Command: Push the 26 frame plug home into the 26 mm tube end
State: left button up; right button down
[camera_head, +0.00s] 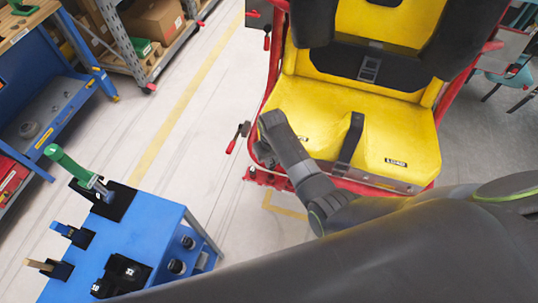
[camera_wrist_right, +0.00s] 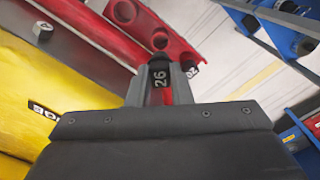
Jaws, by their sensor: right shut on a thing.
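My right gripper (camera_head: 263,150) is at the left side of the red seat frame (camera_head: 272,78). In the right wrist view, its two grey fingers (camera_wrist_right: 160,80) are shut on a dark plug (camera_wrist_right: 160,74) marked 26. Just beyond the plug, a round dark tube end (camera_wrist_right: 160,40) in the red frame lines up with it. I cannot tell whether the plug's tip has entered the tube. My left gripper is not in view.
The yellow seat (camera_head: 345,110) is beside my right gripper. A blue trolley (camera_head: 140,235) at lower left bears a green-handled tool (camera_head: 66,165) and black holders. A blue bench (camera_head: 45,100) and a grey shelf (camera_head: 150,60) stand farther back. Open floor lies between.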

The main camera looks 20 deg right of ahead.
aim_at(272, 170)
jog(key=shift+s+f, duration=0.1)
jog(key=shift+f, duration=0.65)
notch_tip(272, 170, down, 3)
jog(key=b, duration=0.3)
jog(key=shift+r, duration=0.45)
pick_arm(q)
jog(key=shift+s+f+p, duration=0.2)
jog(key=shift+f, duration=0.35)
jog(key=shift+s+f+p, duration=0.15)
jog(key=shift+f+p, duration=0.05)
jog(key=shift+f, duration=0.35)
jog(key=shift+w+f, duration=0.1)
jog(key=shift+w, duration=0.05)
pick_arm(e)
jog(key=shift+f, duration=0.25)
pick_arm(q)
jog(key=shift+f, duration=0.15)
pick_arm(e)
jog(key=shift+f, duration=0.2)
pick_arm(q)
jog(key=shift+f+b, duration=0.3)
jog(key=shift+b, duration=0.25)
pick_arm(e)
jog(key=shift+f, duration=0.5)
